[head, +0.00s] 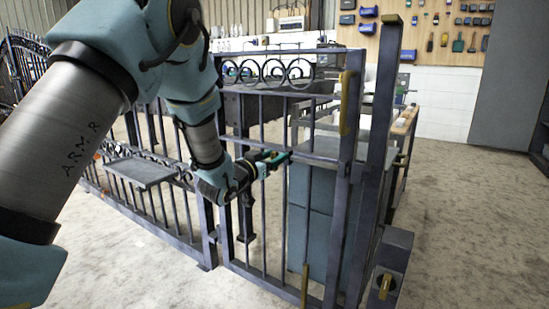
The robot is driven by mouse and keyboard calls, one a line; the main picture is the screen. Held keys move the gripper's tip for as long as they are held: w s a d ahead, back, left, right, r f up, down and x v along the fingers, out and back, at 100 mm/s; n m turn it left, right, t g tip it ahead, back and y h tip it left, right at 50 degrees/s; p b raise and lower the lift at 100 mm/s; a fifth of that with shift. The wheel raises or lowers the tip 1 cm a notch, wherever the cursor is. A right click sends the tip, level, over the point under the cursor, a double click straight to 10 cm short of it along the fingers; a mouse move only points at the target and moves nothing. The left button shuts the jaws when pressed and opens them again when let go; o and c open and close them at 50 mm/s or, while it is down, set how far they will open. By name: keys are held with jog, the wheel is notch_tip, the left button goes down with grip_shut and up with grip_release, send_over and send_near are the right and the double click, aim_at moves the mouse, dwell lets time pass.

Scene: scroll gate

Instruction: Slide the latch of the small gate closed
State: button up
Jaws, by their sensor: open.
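The small gate (337,200) is a dark metal frame with vertical bars and scrollwork along its top. A tall dark post (385,95) stands just right of its right upright. A long brass-coloured piece (348,103) is upright on the gate's upper right side. A brass rod (305,284) is upright at the gate's lower edge. I cannot tell which brass piece is the latch. My gripper (279,159) is open and empty, at mid-height by the gate's bars, left of and below the upper brass piece. The exact gap to the bars is unclear.
A dark box with a brass part (386,286) is at the post's foot. Fence panels with a shelf (139,172) are at left. A grey cabinet (318,215) and workbench stand behind the gate. The floor (470,220) at right is clear.

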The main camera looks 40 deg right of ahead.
grip_shut()
dwell(0.3)
dwell(1.1)
